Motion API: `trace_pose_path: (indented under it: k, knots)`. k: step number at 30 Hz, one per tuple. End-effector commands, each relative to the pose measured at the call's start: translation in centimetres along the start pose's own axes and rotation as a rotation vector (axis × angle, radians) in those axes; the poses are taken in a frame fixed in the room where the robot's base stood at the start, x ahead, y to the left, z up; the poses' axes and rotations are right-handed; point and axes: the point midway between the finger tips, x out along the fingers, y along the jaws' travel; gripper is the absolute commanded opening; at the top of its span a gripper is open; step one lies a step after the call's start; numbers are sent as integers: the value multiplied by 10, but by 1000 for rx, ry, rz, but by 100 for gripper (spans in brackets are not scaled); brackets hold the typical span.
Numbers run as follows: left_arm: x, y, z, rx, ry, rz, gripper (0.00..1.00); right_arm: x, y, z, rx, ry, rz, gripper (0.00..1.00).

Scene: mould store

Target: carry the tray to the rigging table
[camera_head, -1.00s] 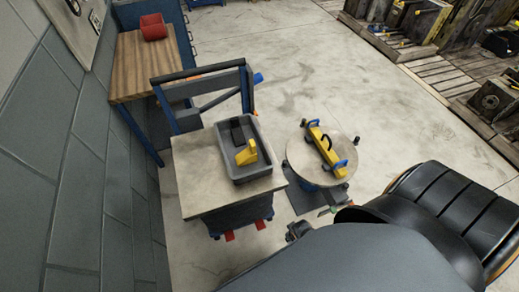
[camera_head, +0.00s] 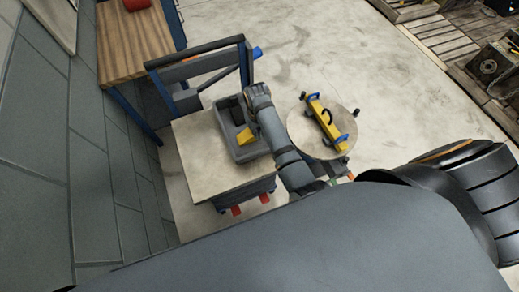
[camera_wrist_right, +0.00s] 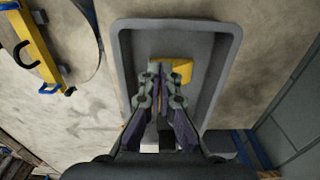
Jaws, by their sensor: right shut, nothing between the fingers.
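The grey tray (camera_head: 249,157) sits on a pale-topped cart (camera_head: 196,158). It holds a yellow block (camera_head: 244,137) and a dark object (camera_head: 236,106). The right wrist view also shows the tray (camera_wrist_right: 180,25) from above, with the yellow block (camera_wrist_right: 181,68) partly behind the fingers. My right gripper (camera_wrist_right: 162,72) is shut and empty, pointing down over the tray; I cannot tell whether it touches anything. In the head view my right arm hides part of the tray's right side. My left gripper is not in view.
A round table (camera_head: 299,130) with a yellow, blue-ended tool (camera_head: 325,122) stands right of the cart. A dark frame (camera_head: 196,62) rises behind the cart. A wooden bench (camera_head: 130,50) with a red item (camera_head: 136,4) is at upper left. Floor beyond is open.

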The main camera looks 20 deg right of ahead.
Motion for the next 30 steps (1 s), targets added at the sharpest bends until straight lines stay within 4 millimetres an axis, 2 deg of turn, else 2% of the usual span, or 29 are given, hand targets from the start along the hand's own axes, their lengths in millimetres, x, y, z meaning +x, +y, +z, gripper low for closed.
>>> trace_pose_path:
  k: [3, 8, 11, 23, 25, 30]
  knots:
    - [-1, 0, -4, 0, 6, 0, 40, -9, -8, -8, -8, -17, -4, 0]
    - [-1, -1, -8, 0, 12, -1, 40, -5, -8, -8, -9, -19, -4, 0]
    - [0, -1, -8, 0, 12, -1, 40, 7, -8, -7, -9, -20, -4, 0]
    - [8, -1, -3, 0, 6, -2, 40, 92, -8, -6, -9, -19, -4, 0]
    - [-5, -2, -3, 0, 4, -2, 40, 88, -9, 6, -8, -19, -6, 0]
    - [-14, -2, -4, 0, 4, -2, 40, 89, -8, 28, -8, -18, -5, 0]
